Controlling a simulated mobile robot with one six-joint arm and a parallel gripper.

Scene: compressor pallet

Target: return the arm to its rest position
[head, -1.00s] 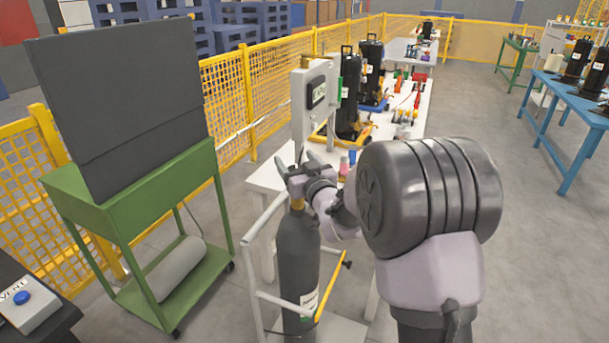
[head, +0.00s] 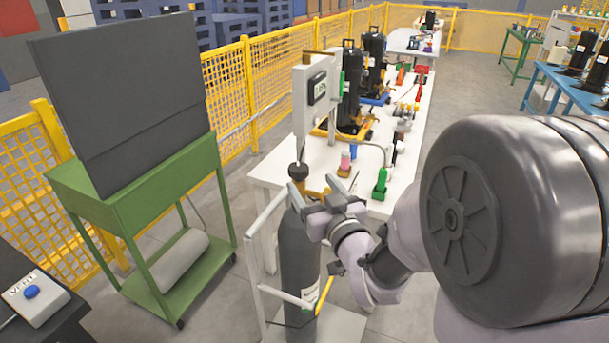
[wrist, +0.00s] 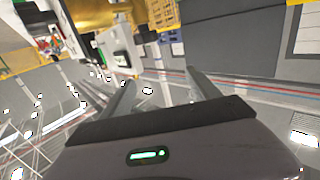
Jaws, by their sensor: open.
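My gripper (head: 318,195) is open and empty in the head view. It is beside and above the right shoulder of the dark gas cylinder (head: 299,265), which stands upright on a small cart. A dark round knob (head: 298,172) tops the cylinder just left of the fingers. In the wrist view the two fingers of my gripper (wrist: 158,88) are spread apart with nothing between them. My arm fills the right side of the head view and hides part of the floor there.
A white table (head: 385,207) with black compressors (head: 350,95) and small parts stands behind my gripper. A grey box (head: 312,95) is mounted above its near end. A green cart (head: 140,200) stands left, before a yellow fence (head: 232,95). Floor between the table and the blue bench (head: 560,80) is clear.

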